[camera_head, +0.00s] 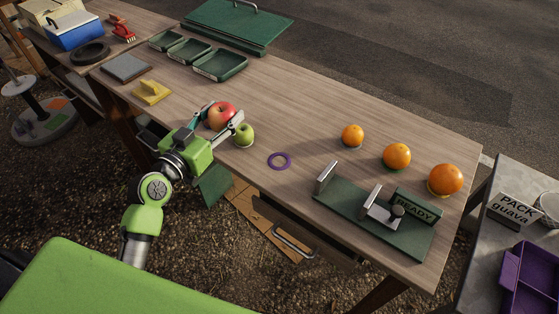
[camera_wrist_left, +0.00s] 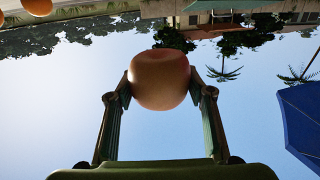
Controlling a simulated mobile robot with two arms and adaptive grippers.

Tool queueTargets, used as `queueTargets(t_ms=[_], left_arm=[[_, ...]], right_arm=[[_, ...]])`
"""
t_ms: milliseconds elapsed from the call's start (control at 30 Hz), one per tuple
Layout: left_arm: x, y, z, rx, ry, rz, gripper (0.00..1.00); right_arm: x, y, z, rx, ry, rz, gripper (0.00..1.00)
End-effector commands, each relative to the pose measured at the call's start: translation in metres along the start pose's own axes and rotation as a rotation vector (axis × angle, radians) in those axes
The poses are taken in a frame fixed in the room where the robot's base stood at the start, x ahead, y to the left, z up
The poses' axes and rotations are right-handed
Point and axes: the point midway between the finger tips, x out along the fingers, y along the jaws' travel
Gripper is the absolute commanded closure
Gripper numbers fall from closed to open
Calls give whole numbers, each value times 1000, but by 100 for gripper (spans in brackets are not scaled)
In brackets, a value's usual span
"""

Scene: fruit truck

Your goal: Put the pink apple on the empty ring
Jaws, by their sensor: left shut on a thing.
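The pink apple (camera_head: 221,115) is red-pink with a yellowish patch, held between the fingers of my left gripper (camera_head: 222,117). In the left wrist view the apple (camera_wrist_left: 160,79) sits between both fingertips of the left gripper (camera_wrist_left: 160,88), with sky behind it. The empty ring (camera_head: 279,161) is purple and lies flat on the wooden table, to the right of the gripper and nearer the front edge. A smaller green apple (camera_head: 244,134) stands on the table just right of the held apple. My right gripper is not in view.
Three oranges of rising size (camera_head: 352,136) (camera_head: 397,156) (camera_head: 445,180) stand to the right. A green stand with a READY sign (camera_head: 414,210) is at the front right. Green trays (camera_head: 220,66) and a yellow object (camera_head: 151,92) lie farther left. Table around the ring is clear.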

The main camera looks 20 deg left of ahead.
Motion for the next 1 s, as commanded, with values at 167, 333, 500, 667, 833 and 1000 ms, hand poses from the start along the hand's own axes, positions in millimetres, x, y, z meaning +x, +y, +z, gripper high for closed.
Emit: queueTargets(t_ms=[167, 333, 500, 667, 833, 1000], left_arm=[[0, 1, -1, 0, 2, 0, 77], [6, 16, 4, -8, 2, 1, 77], [22, 54, 21, -10, 2, 1, 77], [38, 91, 38, -9, 1, 1, 77], [49, 112, 74, -3, 0, 1, 77], [54, 122, 86, 0, 3, 1, 77]], right_arm=[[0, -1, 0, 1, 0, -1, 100], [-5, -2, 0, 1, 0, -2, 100], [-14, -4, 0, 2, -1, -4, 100], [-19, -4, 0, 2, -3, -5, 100], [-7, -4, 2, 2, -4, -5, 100], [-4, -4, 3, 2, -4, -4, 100]])
